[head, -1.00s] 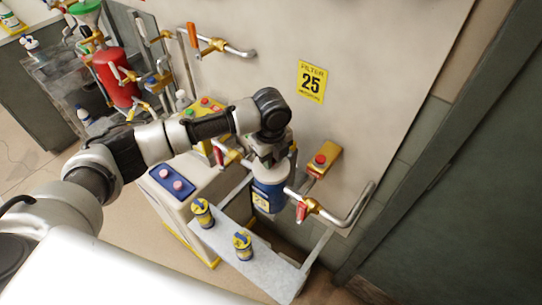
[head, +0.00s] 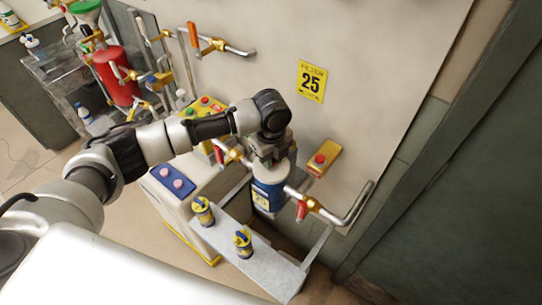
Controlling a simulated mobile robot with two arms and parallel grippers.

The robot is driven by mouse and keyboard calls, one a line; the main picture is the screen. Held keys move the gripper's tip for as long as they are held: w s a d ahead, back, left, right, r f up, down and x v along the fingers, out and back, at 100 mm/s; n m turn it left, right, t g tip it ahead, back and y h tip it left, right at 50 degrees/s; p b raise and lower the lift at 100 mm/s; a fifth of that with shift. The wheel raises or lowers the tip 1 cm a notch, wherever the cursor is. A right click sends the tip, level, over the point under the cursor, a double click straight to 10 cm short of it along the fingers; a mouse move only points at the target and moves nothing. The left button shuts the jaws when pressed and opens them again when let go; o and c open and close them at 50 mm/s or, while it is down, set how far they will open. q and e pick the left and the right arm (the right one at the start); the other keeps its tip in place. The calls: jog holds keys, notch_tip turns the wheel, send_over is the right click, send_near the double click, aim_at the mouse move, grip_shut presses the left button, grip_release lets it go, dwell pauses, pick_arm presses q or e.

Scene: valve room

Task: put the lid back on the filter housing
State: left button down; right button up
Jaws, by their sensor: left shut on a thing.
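The filter housing (head: 267,194) is a blue upright cylinder with a yellow and white label, set in the pipe line low on the wall panel. My left gripper (head: 270,158) is directly above it, pointing down and shut on the pale lid (head: 272,174). The lid is at the top of the housing, mostly covered by the gripper and wrist. I cannot tell whether it is seated or held just above the rim. My right gripper is not in view.
A metal shelf (head: 262,262) in front carries two blue and yellow cartridges (head: 203,211), (head: 243,243). Red-handled valves (head: 304,208) flank the housing. A red-button box (head: 321,159) is at its right. A control cabinet (head: 176,196) stands left.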

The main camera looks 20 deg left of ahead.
pick_arm(q)
jog(key=shift+p, duration=0.45)
dwell(0.6)
jog(key=shift+c, duration=2.1)
grip_release()
jog(key=shift+r, duration=0.1)
jog(key=shift+r+p, duration=3.45)
jog(key=shift+p, duration=0.4)
jog(key=shift+c, duration=0.3)
